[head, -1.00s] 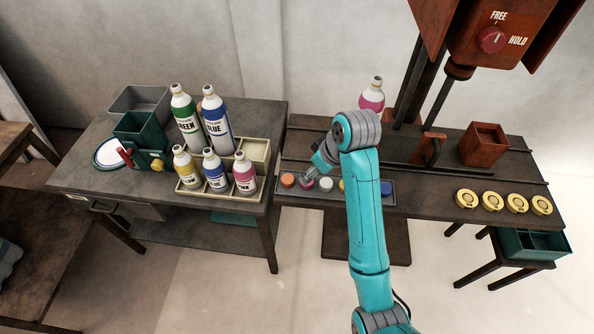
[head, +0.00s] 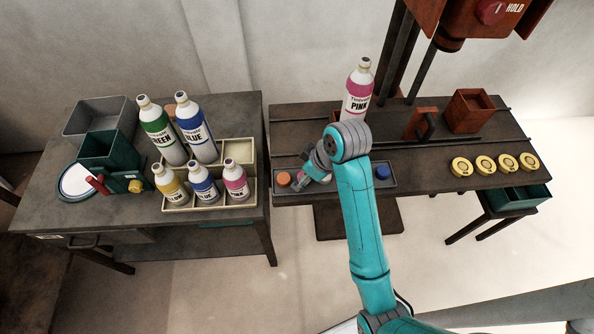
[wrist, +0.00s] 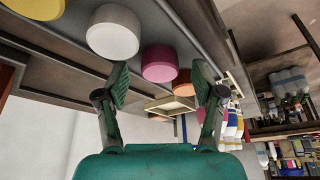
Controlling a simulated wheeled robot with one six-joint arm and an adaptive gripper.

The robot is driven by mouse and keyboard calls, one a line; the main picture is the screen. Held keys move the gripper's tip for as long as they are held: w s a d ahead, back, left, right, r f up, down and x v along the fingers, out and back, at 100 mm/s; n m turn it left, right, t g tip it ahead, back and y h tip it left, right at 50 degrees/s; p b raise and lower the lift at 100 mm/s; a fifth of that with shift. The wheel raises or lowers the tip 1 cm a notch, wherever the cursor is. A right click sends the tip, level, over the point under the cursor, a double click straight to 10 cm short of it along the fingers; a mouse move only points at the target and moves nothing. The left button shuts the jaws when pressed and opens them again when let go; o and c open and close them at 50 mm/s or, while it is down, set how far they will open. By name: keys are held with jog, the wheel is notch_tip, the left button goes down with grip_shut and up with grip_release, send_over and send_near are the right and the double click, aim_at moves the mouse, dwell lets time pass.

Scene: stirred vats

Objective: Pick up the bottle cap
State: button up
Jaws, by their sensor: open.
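Several bottle caps sit in a row in a grey tray (head: 388,187) on the right-hand table. In the head view the orange cap (head: 283,179) is at the left end and the blue cap (head: 382,173) at the right; my arm hides most of those between. My gripper (head: 302,182) is low at the tray, just right of the orange cap. In the wrist view my gripper (wrist: 160,84) is open and empty, its fingers spread on either side of the pink cap (wrist: 160,63). The orange cap (wrist: 182,83) lies beyond, and the white cap (wrist: 113,32) is close to the left finger.
A pink bottle (head: 358,92) stands behind my arm. A red-brown box (head: 470,110) and several yellow discs (head: 461,167) are to the right. The left table (head: 60,215) holds several labelled bottles in and behind a cream divided tray (head: 210,204).

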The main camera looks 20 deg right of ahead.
jog(key=c, duration=0.7)
jog(key=shift+r, duration=0.2)
jog(key=shift+c, duration=0.2)
